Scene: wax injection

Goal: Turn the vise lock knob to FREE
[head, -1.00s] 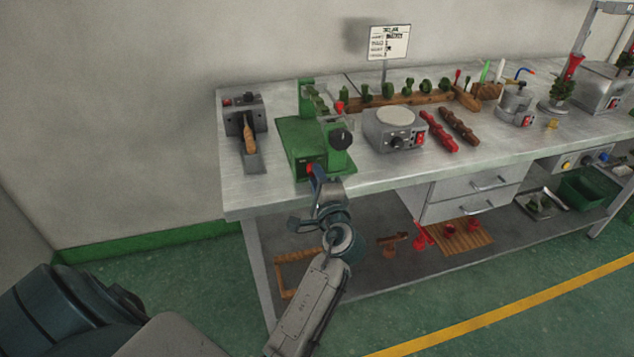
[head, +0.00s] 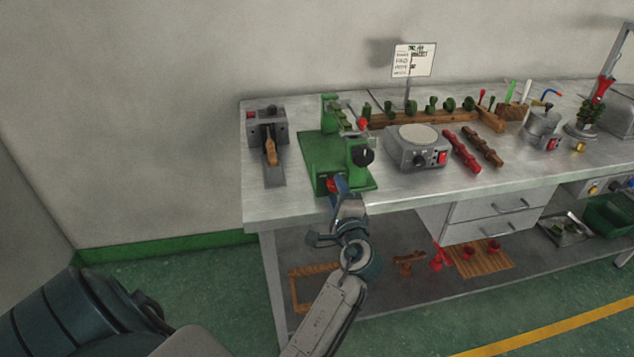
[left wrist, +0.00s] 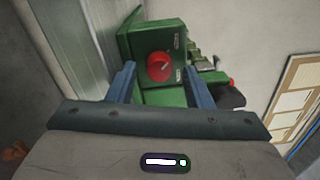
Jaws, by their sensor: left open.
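The green vise (head: 335,160) stands near the left front of the metal bench. Its red lock knob (left wrist: 160,67), with a pale pointer line, is on the vise's front face, also in the left wrist view (left wrist: 178,112). My left gripper (left wrist: 158,80) is open, its two blue fingers on either side of the knob in that view; I cannot tell whether they touch it. In the head view the left gripper (head: 340,185) is at the vise's front and partly covers the knob. The labels beside the knob are too small to read. My right gripper is not in view.
A black knob (head: 363,156) sticks out on the vise's right side. A grey wax heater (head: 417,148) stands to its right, and a grey device with a wooden handle (head: 268,133) to its left. The bench's front edge (head: 300,220) is below my gripper.

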